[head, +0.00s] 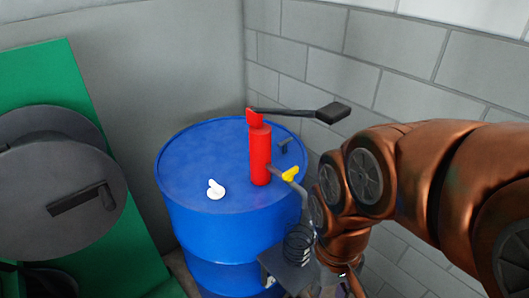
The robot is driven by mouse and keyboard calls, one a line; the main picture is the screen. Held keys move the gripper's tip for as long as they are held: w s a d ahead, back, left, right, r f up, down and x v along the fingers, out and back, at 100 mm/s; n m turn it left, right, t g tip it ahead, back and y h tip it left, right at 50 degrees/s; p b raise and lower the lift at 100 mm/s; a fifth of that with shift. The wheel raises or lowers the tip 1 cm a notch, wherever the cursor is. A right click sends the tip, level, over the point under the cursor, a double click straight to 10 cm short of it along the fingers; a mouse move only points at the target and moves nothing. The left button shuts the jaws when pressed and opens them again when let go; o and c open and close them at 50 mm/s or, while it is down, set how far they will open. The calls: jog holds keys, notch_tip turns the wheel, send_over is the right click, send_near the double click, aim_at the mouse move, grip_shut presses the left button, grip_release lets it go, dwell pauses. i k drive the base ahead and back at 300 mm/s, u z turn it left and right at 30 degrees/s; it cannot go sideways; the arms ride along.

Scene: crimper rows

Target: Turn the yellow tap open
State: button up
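The yellow tap (290,174) is a small handle on the spout side of a red hand pump (260,155). The pump stands upright on top of a blue drum (205,225). My copper-coloured arm comes in from the right and bends down past the drum's right side. My gripper (345,287) is at the bottom edge, below and right of the yellow tap and apart from it. It is mostly cut off by the frame, and its fingers cannot be made out.
A black pump lever (322,112) sticks out to the right above the tap. A white cap (215,189) sits on the drum top. A dark coil (298,243) hangs below the tap.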

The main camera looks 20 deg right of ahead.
aim_at(289, 175)
jog(key=z, duration=0.8)
jog(key=k, duration=1.4)
jog(key=u, duration=1.6)
jog(key=i, duration=1)
